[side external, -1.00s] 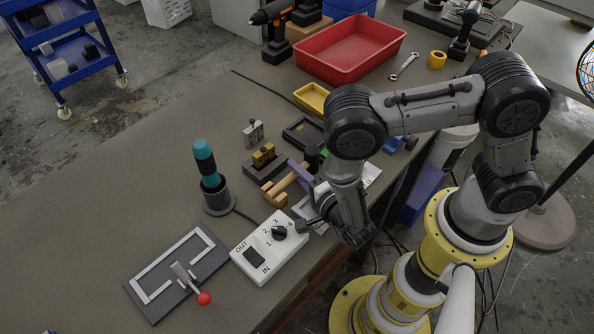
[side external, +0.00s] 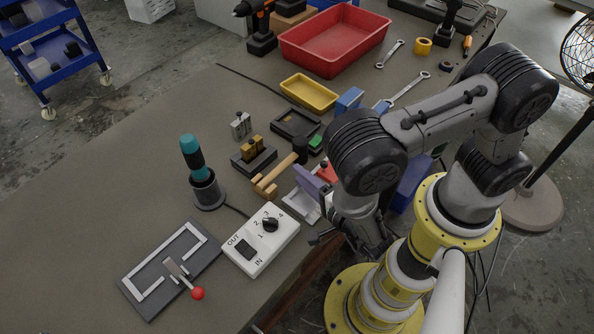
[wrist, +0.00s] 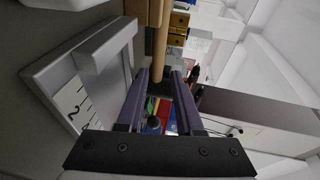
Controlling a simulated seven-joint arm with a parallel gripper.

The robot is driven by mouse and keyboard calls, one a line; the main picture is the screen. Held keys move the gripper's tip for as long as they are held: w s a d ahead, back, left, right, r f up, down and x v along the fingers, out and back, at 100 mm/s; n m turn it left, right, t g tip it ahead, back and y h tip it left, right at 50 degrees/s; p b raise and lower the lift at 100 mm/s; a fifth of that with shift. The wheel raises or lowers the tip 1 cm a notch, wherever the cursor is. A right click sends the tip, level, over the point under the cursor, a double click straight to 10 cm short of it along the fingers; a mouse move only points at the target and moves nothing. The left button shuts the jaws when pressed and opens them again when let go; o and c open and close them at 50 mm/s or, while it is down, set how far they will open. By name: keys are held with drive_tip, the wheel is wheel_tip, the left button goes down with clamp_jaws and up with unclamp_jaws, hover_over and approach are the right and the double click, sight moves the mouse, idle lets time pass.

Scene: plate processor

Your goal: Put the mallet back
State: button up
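A light wooden rod with a short forked or crosswise wooden end (side external: 266,187), which I take to be the mallet and its rest, lies tilted on the bench. I cannot tell where one ends and the other begins. A dark cylinder (side external: 300,148) is at the rod's far end; I cannot tell whether it is joined. My gripper (side external: 312,183), with purple fingers, is just right of the wood. In the wrist view my gripper (wrist: 162,78) has its fingers apart, with the wooden rod (wrist: 158,45) ahead of them. My arm hides the bench behind the fingers.
The white switch box (side external: 260,241) is in front, the teal-handled tool in its holder (side external: 194,165) at left. A white tray (side external: 297,204) is below the fingers. A yellow tray (side external: 309,92) and a red bin (side external: 335,40) are further back. The bench at far left is clear.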

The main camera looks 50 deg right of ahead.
drive_tip(key=shift+s, duration=0.2)
drive_tip(key=w+d+r+m+g+h, duration=0.2)
drive_tip(key=d+r+m+g+h, duration=0.2)
drive_tip(key=d+r+m+h, duration=0.6)
drive_tip(key=s+d+r+m+g+y, duration=0.1)
drive_tip(key=s+d+r+m+g, duration=0.3)
drive_tip(key=m, duration=0.6)
drive_tip(key=s+d+r+m+g+y, duration=0.1)
drive_tip(key=s+d+r+m+g, duration=0.25)
drive_tip(key=m, duration=0.65)
drive_tip(key=s+a+r+m+y, duration=0.3)
drive_tip(key=s+r+m+y, duration=0.1)
drive_tip(key=m, duration=0.7)
drive_tip(key=s+a+r+m+t+y, duration=0.1)
drive_tip(key=s+a+r+m+y, duration=0.2)
drive_tip(key=r+m+y, duration=0.3)
drive_tip(key=s+m+y, duration=0.1)
drive_tip(key=m, duration=0.3)
drive_tip(key=shift+s+a+r+m+y, duration=0.2)
drive_tip(key=shift+s+a+m+y, duration=0.1)
drive_tip(key=shift+a+m, duration=0.1)
